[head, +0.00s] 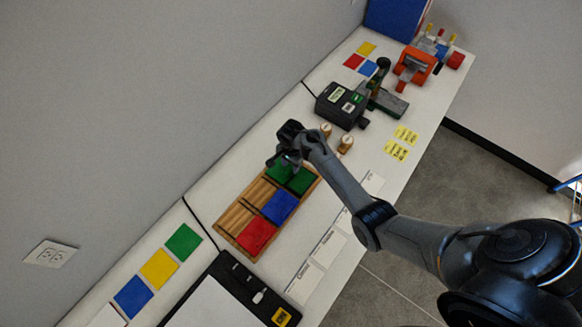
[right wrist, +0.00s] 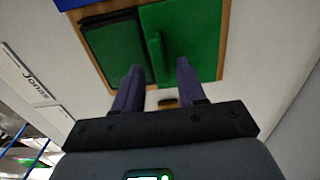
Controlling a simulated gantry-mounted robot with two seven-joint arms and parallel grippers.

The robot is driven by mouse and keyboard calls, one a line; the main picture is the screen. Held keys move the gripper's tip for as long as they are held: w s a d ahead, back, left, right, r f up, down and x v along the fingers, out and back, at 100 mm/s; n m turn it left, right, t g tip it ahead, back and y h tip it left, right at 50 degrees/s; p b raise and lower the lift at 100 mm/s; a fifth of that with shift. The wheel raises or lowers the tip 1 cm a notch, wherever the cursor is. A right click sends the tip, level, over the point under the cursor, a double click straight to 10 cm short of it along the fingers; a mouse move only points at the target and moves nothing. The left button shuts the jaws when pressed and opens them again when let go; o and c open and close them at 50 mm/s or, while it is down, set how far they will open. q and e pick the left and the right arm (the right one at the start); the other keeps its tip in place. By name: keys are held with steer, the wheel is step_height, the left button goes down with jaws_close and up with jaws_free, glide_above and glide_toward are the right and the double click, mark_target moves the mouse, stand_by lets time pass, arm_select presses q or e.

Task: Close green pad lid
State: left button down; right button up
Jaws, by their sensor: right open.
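The green stamp pad (head: 301,181) lies at the far end of a wooden tray (head: 233,217). Its lid (head: 279,171) is open, with its bright green face beside the pad. In the right wrist view the dark green pad (right wrist: 114,50) sits in a black frame, and the lid (right wrist: 195,40) lies flat to its right. A raised green ridge (right wrist: 154,58) stands between them. My right gripper (head: 285,161) is over the lid end of the tray, open and empty. In the wrist view its fingertips (right wrist: 160,85) point toward the ridge; contact cannot be told. My left gripper is out of view.
A blue pad (head: 279,207) and a red pad (head: 256,236) share the tray. Wooden stamps (head: 345,143) and a black device (head: 341,106) stand beyond it. Colored cards (head: 159,269) and a black-framed board (head: 212,304) lie nearer. The wall runs along the left.

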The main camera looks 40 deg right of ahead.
steer(key=shift+f, duration=1.05)
steer(key=shift+c, duration=0.3)
jaws_close()
